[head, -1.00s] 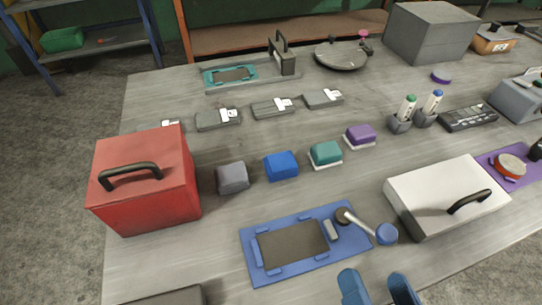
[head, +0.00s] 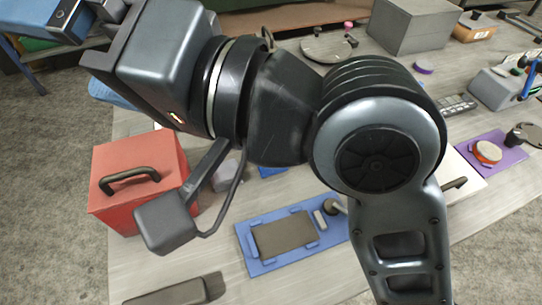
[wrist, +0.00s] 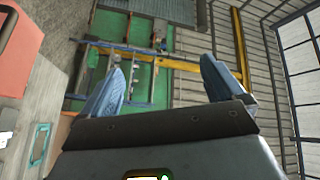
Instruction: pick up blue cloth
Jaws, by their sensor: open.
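Only a small piece of the blue cloth (head: 272,171) shows in the head view, below my arm and to the right of a grey block; my arm hides the rest. My gripper (wrist: 163,72) is open and empty, its two blue fingers spread wide in the wrist view. It points away from the tabletop toward the shelving and wall. In the head view its blue fingers show at the upper left, well apart from the cloth. The cloth is not seen in the wrist view.
A red toolbox (head: 135,180) stands left of the cloth. A blue tray with a dark pad (head: 285,236) lies in front of it. A grey block (head: 226,174) sits between toolbox and cloth. A purple mat (head: 497,158) lies at the right. My arm covers much of the table.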

